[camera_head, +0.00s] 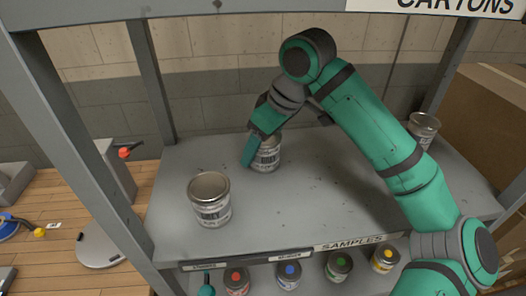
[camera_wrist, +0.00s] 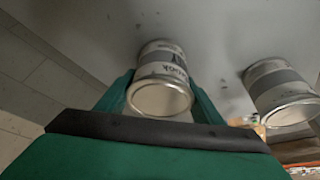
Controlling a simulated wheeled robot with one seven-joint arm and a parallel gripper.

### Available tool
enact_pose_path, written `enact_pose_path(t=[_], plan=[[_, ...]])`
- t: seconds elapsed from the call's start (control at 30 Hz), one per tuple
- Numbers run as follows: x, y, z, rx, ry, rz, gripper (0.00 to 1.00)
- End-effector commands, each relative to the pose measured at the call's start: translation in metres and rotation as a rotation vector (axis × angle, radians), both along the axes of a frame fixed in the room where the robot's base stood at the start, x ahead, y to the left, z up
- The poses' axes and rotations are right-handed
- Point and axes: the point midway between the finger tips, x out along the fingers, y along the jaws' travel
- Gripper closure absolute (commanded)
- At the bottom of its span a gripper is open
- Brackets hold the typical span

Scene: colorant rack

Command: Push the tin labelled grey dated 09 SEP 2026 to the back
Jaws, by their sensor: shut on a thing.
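My gripper (camera_head: 262,148) reaches down to the shelf at the back, left of the middle. It is shut on a metal tin (camera_head: 268,155) with a pale and grey label. In the wrist view, this held tin (camera_wrist: 162,70) is between my two green fingers (camera_wrist: 163,92). It seems to stand upright on the shelf. A second, similar tin (camera_head: 210,200) stands nearer the front left, apart from my gripper. A third tin (camera_head: 423,128) stands at the right, partly behind my arm. The colour words and dates on the labels are too small or blurred to read.
The grey shelf (camera_head: 300,210) is clear in the middle and front. A post (camera_head: 153,80) rises at its back left. The front edge carries a SAMPLES strip (camera_head: 350,243). Several tins with coloured dots stand on the level below. A cardboard box (camera_head: 490,120) is at the right.

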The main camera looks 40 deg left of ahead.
Motion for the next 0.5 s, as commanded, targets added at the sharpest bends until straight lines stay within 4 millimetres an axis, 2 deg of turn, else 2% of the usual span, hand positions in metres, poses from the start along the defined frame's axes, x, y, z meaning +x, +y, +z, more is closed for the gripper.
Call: enact_pose_path(t=[0.2,0.5], plan=[[0.007,0.0086,-0.0001,0.0,0.001,-0.004,0.7],[0.0115,0.0086,-0.0002,0.0,0.001,-0.012,0.7]])
